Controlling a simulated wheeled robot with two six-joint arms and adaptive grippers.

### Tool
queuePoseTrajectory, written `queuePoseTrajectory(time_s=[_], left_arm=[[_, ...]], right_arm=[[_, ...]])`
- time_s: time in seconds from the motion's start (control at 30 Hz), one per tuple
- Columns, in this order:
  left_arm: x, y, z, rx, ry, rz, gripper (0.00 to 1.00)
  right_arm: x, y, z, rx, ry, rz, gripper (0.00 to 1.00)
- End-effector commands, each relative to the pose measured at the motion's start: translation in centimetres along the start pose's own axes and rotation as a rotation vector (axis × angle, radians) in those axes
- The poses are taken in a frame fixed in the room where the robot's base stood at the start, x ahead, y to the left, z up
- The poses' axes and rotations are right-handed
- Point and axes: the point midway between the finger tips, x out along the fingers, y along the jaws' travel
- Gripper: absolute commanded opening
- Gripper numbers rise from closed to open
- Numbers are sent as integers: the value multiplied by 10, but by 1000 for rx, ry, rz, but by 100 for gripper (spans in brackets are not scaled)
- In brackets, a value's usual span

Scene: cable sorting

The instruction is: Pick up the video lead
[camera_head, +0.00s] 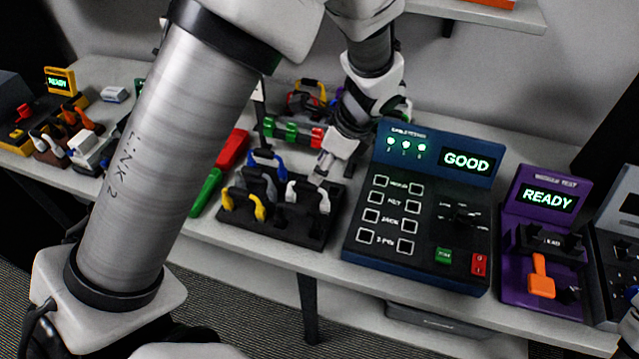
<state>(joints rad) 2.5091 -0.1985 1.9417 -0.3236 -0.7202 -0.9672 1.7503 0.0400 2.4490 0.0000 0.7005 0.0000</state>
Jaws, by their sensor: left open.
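A black rack (286,232) on the bench holds several short looped leads: a blue one (268,160), a yellow one (258,208) and a white one (324,199). I cannot tell from any label which is the video lead. My left gripper (320,178) is open and points down just above the white lead at the rack's right side. I cannot tell whether its fingers touch that lead.
A blue cable tester (425,218) reading GOOD stands right of the rack. A purple tester (541,235) reads READY further right. A red and green bar (219,175) lies left of the rack. My left arm covers much of the left bench.

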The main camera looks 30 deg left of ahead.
Motion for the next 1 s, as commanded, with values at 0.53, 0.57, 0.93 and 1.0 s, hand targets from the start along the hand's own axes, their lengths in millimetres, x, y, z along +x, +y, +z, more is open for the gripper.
queuePoseTrajectory(time_s=[0.53,0.57,0.93,1.0], left_arm=[[69,4,0,0,2,1,48],[69,4,0,0,2,0,48],[69,4,0,-1,2,1,0],[69,4,0,-1,3,1,0]], right_arm=[[-2,0,1,0,-2,0,75],[-2,0,1,0,-2,0,75],[-2,0,1,0,-2,0,75],[-2,0,1,0,-2,0,75]])
